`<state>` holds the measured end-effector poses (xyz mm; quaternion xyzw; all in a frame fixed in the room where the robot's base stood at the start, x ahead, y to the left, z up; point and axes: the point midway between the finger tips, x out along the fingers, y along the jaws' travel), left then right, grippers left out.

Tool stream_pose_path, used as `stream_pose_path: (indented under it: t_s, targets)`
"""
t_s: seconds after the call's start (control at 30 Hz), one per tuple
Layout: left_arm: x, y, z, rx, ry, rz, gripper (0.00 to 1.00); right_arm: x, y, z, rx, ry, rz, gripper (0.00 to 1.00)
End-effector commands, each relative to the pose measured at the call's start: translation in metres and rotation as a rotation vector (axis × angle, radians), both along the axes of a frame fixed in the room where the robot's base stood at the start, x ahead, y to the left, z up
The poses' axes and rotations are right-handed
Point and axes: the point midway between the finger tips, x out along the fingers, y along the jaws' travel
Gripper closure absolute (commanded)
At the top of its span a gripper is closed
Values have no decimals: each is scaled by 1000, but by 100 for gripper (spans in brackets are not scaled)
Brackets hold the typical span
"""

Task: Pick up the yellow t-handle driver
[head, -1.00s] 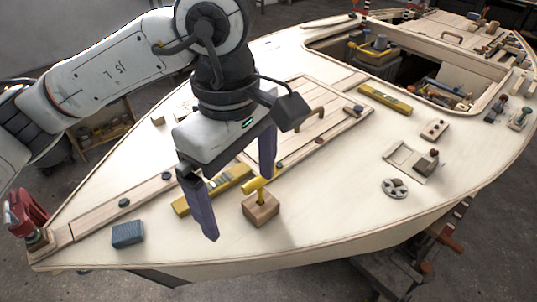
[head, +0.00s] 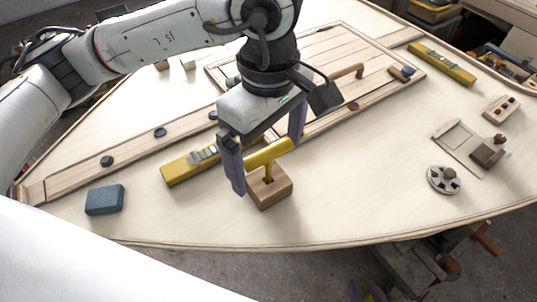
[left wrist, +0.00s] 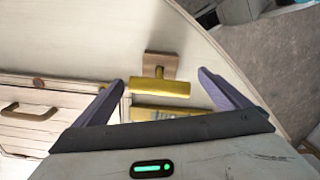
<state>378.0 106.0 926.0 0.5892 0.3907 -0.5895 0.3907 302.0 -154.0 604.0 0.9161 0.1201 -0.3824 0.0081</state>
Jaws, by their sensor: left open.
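The yellow t-handle driver (head: 268,154) stands upright in a small wooden block (head: 270,190) on the pale plywood deck. Its crossbar lies level on top, and its shaft goes down into the block. My left gripper (head: 266,165) is open, with its purple fingers on either side of the crossbar in the head view. In the left wrist view the driver's yellow crossbar (left wrist: 160,87) lies between and beyond the spread fingers (left wrist: 163,95), with a gap on both sides. The wooden block (left wrist: 161,65) shows behind it. My right gripper is not clearly in view.
A yellow level (head: 190,165) lies just left of the block. A blue-grey block (head: 104,200) is at the front left. A wooden hatch panel with a handle (head: 345,72) is behind. A round grey disc (head: 444,180) and a wooden plate lie to the right. The deck's front edge is close.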

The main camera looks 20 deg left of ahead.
Motion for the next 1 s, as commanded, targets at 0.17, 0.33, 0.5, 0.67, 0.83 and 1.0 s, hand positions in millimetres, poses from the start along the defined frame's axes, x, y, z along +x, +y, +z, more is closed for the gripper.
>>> stream_pose_path:
  t_s: [0.17,0.33,0.5,0.67,0.83,1.0]
  targets:
    - [-1,1,-19,2,4,0,4,0,-1,3,-1,0,-4,69]
    - [0,1,-45,1,3,0,4,0,-3,3,-1,1,-6,69]
    - [0,1,-54,0,0,0,4,0,-3,2,-2,2,-7,69]
    - [0,1,-54,0,0,0,4,0,-4,1,-3,3,-8,69]
    - [0,1,-54,0,0,0,31,0,-4,1,-3,3,-8,69]
    - [1,0,-53,0,-1,0,50,0,-4,1,-3,2,-8,69]
